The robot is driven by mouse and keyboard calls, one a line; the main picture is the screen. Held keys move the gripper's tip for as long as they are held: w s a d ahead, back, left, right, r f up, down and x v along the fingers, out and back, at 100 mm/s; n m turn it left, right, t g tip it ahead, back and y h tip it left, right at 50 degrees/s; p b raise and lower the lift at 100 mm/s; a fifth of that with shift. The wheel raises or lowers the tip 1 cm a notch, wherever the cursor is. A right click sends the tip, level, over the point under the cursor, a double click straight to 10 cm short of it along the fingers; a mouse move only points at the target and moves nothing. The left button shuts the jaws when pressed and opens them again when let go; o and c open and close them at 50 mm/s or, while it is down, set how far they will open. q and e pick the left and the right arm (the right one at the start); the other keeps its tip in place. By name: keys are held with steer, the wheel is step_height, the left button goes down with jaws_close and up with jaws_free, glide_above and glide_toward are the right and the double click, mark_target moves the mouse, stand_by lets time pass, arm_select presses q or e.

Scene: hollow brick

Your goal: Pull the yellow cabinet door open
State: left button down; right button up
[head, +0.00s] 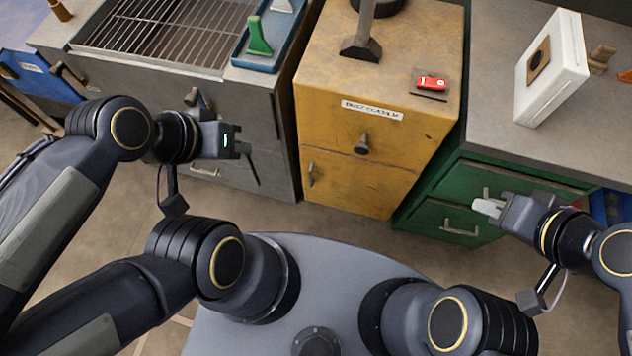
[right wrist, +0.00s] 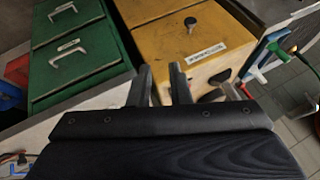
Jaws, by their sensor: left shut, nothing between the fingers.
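The yellow cabinet (head: 378,60) stands at the centre of the head view, with a knob (head: 362,146) on its upper drawer. Its lower door (head: 355,187) looks closed and has a small vertical handle (head: 311,174) near the left edge. The cabinet also shows in the right wrist view (right wrist: 165,42). My left gripper (head: 254,170) is shut and empty, left of the yellow cabinet and in front of the grey one, apart from the handle.
A green drawer cabinet (head: 437,213) stands right of the yellow one, and a grey grill cabinet (head: 240,105) stands left. A red switch box (head: 431,83) and a dark-footed stand (head: 361,48) are on the yellow top. Floor is clear before the yellow door.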

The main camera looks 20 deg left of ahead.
mark_target(311, 178)
steer(key=w+a+f+g+y+b, duration=0.1)
steer(key=a+f+g+y+b, duration=0.15)
steer(key=f+b, duration=1.35)
steer(key=a+f+g+y+b, duration=0.1)
steer(key=a+f+b, duration=0.3)
steer(key=f+b, duration=1.2)
steer(key=w+a+f+m+g+y, duration=0.1)
steer(key=w+a+f+m+y, duration=0.35)
steer(key=a, duration=0.45)
steer(key=w+a+f+m+g+y, duration=0.15)
steer(key=w+a+m+y, duration=0.25)
steer(key=w+a+y, duration=0.4)
steer(key=w+a+f+m+t+h, duration=0.25)
steer(key=a+f+m+t, duration=0.2)
steer(key=f+m, duration=0.4)
steer(key=w+a+f+m+t+h, duration=0.25)
steer(key=f+m+t, duration=0.35)
steer(key=f, duration=0.5)
steer(key=x, duration=0.3)
steer(key=b+x, duration=0.1)
steer(key=x, duration=0.2)
steer(key=shift+w+a+r+b, duration=0.15)
steer(key=shift+w+b, duration=0.15)
steer(key=shift+w, duration=0.15)
steer(key=shift+w+a+r, duration=0.1)
steer(key=shift+w+a, duration=0.2)
steer(key=shift+a, duration=0.05)
